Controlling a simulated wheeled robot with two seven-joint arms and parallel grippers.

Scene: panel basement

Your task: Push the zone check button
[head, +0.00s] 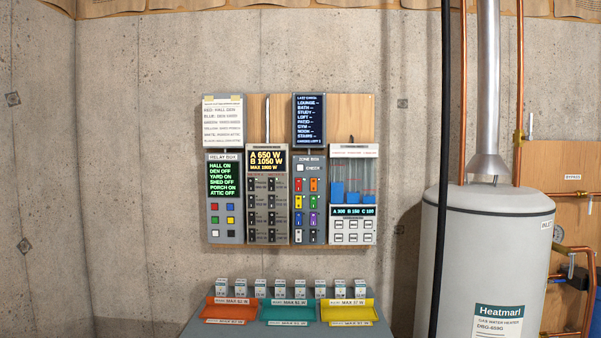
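The zone box (310,200) is a grey panel on the wooden board, third of the units from the left. Its check button (300,168) is a small white square near the top, beside the word CHECK. Below it are several coloured switches in two columns, orange, yellow, green, purple and blue among them. A dark screen (310,120) above the box lists room names with dashes after them. Neither of my grippers shows in the head view.
The board (340,105) also holds a relay box (225,220), a watt panel (267,210) and a tube panel (353,190). Below stands a table with orange, teal and yellow trays (290,314) and small boxes. A black pipe (440,150) and water heater (485,250) stand right.

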